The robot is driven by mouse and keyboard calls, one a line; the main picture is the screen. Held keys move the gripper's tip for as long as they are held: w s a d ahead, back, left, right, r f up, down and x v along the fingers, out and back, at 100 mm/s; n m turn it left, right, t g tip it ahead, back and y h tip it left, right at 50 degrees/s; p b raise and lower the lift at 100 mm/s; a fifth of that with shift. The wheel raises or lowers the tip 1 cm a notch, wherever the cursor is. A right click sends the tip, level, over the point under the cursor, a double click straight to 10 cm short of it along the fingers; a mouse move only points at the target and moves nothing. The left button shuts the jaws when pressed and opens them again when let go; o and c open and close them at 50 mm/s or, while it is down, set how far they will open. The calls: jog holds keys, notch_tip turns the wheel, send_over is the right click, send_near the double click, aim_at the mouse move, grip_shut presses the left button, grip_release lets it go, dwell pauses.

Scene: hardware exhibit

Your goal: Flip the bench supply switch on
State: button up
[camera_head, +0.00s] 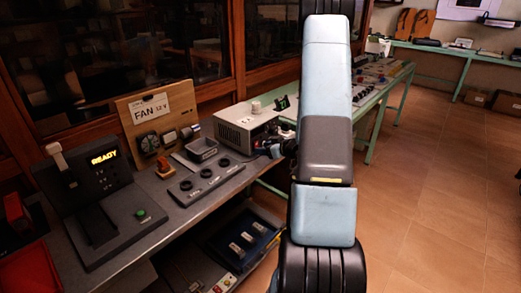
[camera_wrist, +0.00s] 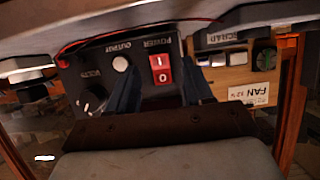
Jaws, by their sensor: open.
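The bench supply (camera_head: 243,127) is a grey box on the bench in the head view. In the wrist view, its dark front panel (camera_wrist: 90,72) appears upside down, with POWER, OUTPUT and VOLTS labels, a white round button (camera_wrist: 121,63) and a black knob (camera_wrist: 92,99). The red power rocker switch (camera_wrist: 161,69), marked I and 0, shows between my fingers. I cannot tell which way it is tipped. My gripper (camera_wrist: 160,92) is open and empty, its two blue fingers on either side of the switch in the picture. Contact with the panel cannot be made out.
A wooden FAN 12 V board (camera_head: 156,119), a grey tray (camera_head: 201,149), a panel with several dark knobs (camera_head: 206,177) and a console reading READY (camera_head: 103,157) stand left along the bench. Tiled floor (camera_head: 440,200) is open at right.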

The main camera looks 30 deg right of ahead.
jog(key=shift+x, duration=0.85)
